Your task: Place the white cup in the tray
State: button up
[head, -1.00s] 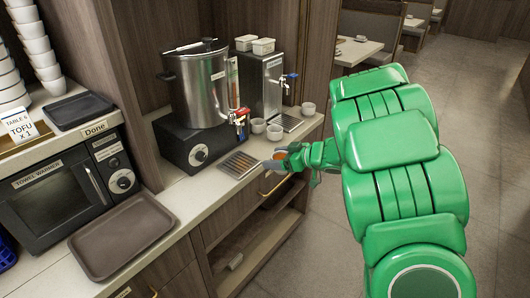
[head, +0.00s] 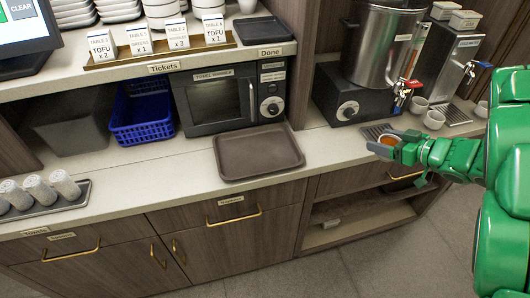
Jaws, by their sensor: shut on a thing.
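My gripper (head: 397,144) is shut on a small white cup (head: 377,149) with brown liquid showing inside. The cup looks upright, at the counter's front edge just in front of the drip grate; whether it touches anything below is unclear. The green fingers and wrist hide part of the cup. The empty brown tray (head: 258,153) lies flat on the counter in front of the towel warmer, to the left of my gripper.
Several other white cups (head: 434,120) stand by the dispensers. A steel urn (head: 377,45) with a tap stands behind my gripper. The towel warmer (head: 222,99), a blue basket (head: 140,112) and rolled towels (head: 40,192) are to the left. Counter between tray and gripper is clear.

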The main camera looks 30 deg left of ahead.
jog(key=s+a+r+n+g+y, duration=0.1)
jog(key=s+a+r+n+g, duration=0.2)
jog(key=s+a, duration=0.8)
jog(key=s+a+r+n+g, duration=0.1)
jog(key=s+a+n+g, duration=0.25)
jog(key=s+a, duration=0.75)
send_over(265, 163)
jog(key=s+d, duration=0.1)
jog(key=shift+g, duration=0.35)
notch_tip(265, 163, down, 8)
jog(key=shift+f, duration=0.25)
jog(key=shift+w+a+f, duration=0.55)
jog(key=shift+w+f, duration=0.1)
jog(key=shift+f, duration=1.7)
jog(key=shift+f, duration=0.1)
jog(key=o, duration=1.3)
